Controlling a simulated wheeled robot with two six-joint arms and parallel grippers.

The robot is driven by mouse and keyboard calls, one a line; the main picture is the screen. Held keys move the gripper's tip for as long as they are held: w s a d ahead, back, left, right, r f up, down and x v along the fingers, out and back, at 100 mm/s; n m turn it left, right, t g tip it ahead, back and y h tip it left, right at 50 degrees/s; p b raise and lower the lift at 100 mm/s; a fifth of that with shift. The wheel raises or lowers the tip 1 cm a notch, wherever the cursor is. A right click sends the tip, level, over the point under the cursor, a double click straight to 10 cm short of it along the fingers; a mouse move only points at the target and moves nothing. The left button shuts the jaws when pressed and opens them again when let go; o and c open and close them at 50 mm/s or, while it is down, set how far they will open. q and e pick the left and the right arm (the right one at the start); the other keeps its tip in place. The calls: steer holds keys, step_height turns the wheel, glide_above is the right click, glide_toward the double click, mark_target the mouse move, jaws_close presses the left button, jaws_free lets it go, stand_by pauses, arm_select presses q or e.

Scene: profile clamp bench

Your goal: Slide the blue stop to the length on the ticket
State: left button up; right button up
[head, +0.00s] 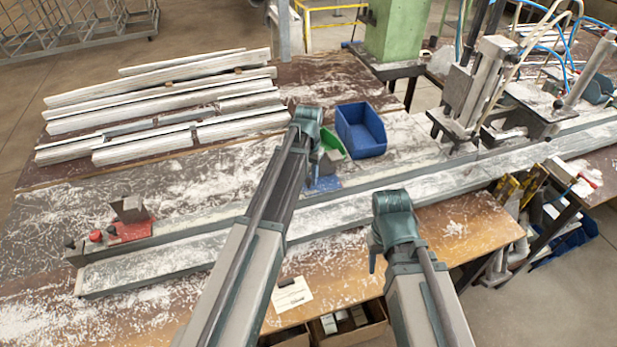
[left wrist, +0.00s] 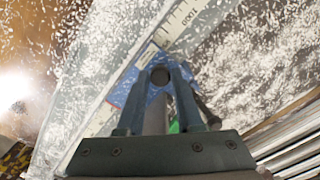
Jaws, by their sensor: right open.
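The blue stop (head: 322,184) sits on the long pale rail in the head view, partly hidden by my left arm. Its blue plate (left wrist: 128,86) shows in the left wrist view beside a white scale with printed numbers. My left gripper (head: 312,150) is down at the stop. In the left wrist view its fingers (left wrist: 162,76) stand on either side of a grey upright part with a dark round end; whether they press on it is unclear. My right gripper (head: 376,258) is open and empty near the rail's front side. The ticket (head: 288,296) lies on the front bench; its writing is unreadable.
A red end block (head: 130,228) stands at the rail's left end. A blue bin (head: 360,130) and a green object (head: 331,142) are behind the rail. White profiles (head: 160,85) lie at the back left. A clamp machine (head: 470,95) stands over the rail at right.

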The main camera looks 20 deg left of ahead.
arm_select(q)
jaws_close()
stand_by(0.4)
stand_by(0.7)
